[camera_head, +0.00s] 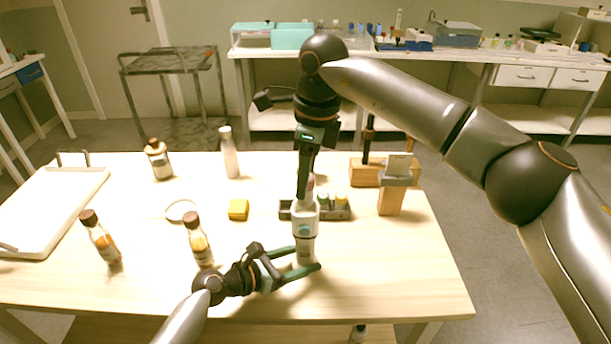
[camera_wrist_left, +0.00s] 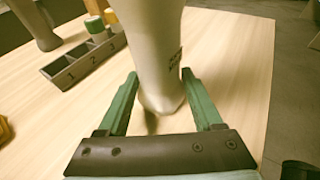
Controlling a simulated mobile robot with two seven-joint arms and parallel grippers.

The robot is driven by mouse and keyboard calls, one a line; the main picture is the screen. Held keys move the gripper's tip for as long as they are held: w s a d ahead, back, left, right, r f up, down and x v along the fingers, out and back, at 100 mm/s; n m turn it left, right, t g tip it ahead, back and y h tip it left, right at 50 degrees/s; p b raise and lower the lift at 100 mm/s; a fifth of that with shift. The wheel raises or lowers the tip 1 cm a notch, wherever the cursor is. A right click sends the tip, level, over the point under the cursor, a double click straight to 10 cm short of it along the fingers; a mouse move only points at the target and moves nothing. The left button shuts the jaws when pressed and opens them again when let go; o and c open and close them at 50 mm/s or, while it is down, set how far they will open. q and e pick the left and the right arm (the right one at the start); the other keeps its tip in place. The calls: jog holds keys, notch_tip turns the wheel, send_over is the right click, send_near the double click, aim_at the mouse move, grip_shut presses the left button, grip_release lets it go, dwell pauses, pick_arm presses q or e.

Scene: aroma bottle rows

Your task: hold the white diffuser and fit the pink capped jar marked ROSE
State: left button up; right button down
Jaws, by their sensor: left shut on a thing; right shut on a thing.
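The white diffuser (camera_head: 304,232) stands upright near the front right of the table; its pale body fills the middle of the left wrist view (camera_wrist_left: 154,45). My left gripper (camera_head: 307,262) is shut on its lower part, one green finger on each side (camera_wrist_left: 163,98). I cannot tell whether its base touches the table. My right gripper (camera_head: 306,190) points down right above the diffuser's top, shut on a small pinkish jar (camera_head: 311,182). The fingers hide most of that jar, and no ROSE mark is readable. I cannot tell whether the jar touches the diffuser.
A grey numbered rack (camera_head: 338,213) with green- and yellow-capped jars stands just behind the diffuser. A wooden stand (camera_head: 390,202) is to its right. The table's front right is clear.

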dwell(0.4)
pick_arm(q)
jog(key=shift+f, duration=0.1)
pick_arm(e)
jog(key=shift+f, duration=1.95)
jog(key=shift+c, duration=2)
grip_release()
jog(key=shift+r, duration=0.1)
jog(key=shift+r, duration=3.45)
pick_arm(q)
jog(key=o, duration=1)
